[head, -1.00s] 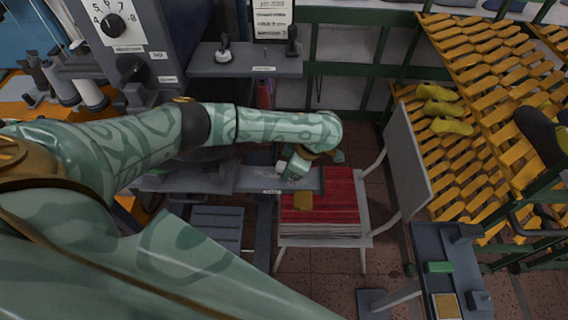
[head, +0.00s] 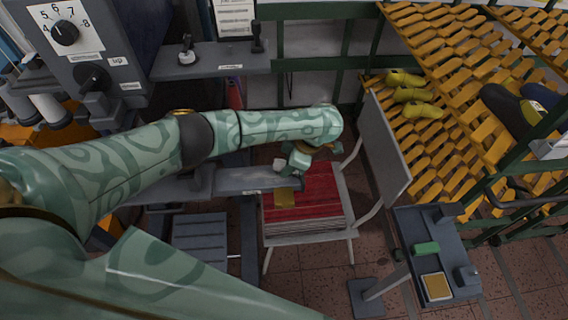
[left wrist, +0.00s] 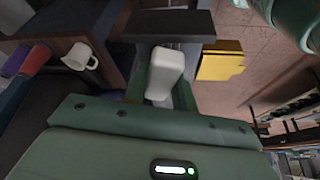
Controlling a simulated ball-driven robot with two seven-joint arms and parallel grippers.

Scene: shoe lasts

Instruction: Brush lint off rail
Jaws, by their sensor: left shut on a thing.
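My left gripper (head: 293,163) is low over the right end of a grey bar (head: 240,181), which looks like the rail. In the left wrist view the gripper (left wrist: 160,88) is shut on a pale, rounded piece (left wrist: 164,70), which looks like a brush handle. A dark block (left wrist: 170,25) lies just beyond the pale piece; I cannot tell whether it is the brush head. Whether bristles touch the rail is hidden. No lint can be made out. My right gripper is not in view.
A white chair (head: 387,150) holds a red-topped stack (head: 318,195) with a yellow pad (head: 284,198) beside the rail end. A grey stand (head: 440,265) with a green block (head: 427,248) is at right. Yellow slatted racks (head: 455,120) stand behind. A machine with dials (head: 75,40) is at left.

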